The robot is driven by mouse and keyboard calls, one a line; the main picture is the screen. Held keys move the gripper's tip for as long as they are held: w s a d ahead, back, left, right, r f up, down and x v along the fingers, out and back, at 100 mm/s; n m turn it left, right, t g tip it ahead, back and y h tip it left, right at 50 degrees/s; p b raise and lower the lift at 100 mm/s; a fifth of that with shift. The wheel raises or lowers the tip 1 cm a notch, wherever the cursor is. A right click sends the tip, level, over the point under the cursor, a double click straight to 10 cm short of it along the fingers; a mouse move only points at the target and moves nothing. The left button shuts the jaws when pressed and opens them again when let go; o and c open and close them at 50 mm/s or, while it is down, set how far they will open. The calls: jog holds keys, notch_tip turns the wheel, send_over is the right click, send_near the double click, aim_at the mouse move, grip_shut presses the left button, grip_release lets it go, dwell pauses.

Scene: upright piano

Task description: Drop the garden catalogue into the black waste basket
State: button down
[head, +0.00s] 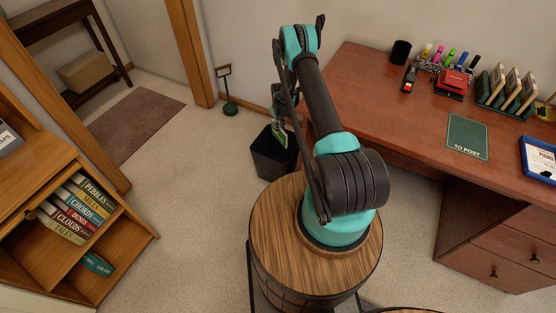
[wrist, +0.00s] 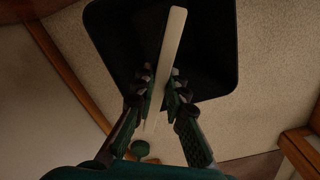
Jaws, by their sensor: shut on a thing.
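The black waste basket (head: 275,158) stands on the carpet beside the desk, in the middle of the head view. It fills the top of the wrist view (wrist: 222,80), with its open mouth facing the camera. My gripper (head: 279,128) is over the basket. In the wrist view its two fingers (wrist: 163,92) are shut on a thin, pale-edged item, the garden catalogue (wrist: 169,45), seen edge-on.
The wooden desk (head: 370,110) is right of the basket, with a green "TO POST" mat (head: 467,137) and stationery. A bookcase (head: 75,215) is at left. Carpet between is clear.

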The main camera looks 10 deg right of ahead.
jog(key=c, duration=1.5)
grip_release()
notch_tip(320, 180, up, 12)
